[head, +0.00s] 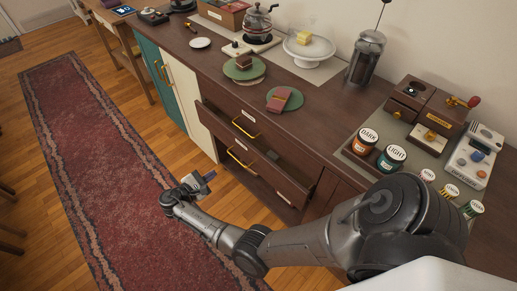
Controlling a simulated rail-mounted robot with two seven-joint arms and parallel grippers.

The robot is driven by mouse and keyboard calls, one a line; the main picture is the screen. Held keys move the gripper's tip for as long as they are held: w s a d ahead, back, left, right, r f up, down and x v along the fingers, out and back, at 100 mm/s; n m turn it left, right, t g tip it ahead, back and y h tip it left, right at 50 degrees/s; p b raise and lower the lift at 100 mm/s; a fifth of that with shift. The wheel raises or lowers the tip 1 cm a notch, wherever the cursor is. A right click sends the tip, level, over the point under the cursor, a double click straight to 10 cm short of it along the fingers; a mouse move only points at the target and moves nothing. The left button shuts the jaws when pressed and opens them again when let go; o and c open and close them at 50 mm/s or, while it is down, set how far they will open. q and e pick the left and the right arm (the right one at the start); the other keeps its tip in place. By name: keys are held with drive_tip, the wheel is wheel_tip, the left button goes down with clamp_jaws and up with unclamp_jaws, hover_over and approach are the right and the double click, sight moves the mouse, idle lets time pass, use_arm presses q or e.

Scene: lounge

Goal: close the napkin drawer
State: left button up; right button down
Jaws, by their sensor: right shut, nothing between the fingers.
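A dark wooden drawer (278,182) is pulled out of the sideboard below the counter. A brass handle (240,157) is on its front, and part of its dark inside shows behind the front. I cannot read any label that marks it as the napkin drawer. My left gripper is not in view.
The sideboard top (222,58) holds plates, a glass kettle (257,22), a French press (367,55) and labelled jars (391,158). White (188,95) and teal (158,75) cabinet doors are left of the drawers. A red rug (85,150) lies on the open floor.

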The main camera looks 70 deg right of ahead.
wheel_tip(320, 180, up, 2)
drive_tip(key=s+n+g+h, duration=0.1)
drive_tip(key=n+g, duration=0.1)
drive_tip(key=n, duration=0.1)
drive_tip(key=n+b, duration=0.3)
approach(248, 147)
drive_tip(key=x, duration=0.5)
drive_tip(key=shift+d+f, duration=0.25)
drive_tip(key=shift+x, duration=1.05)
drive_tip(key=shift+s+r, duration=0.1)
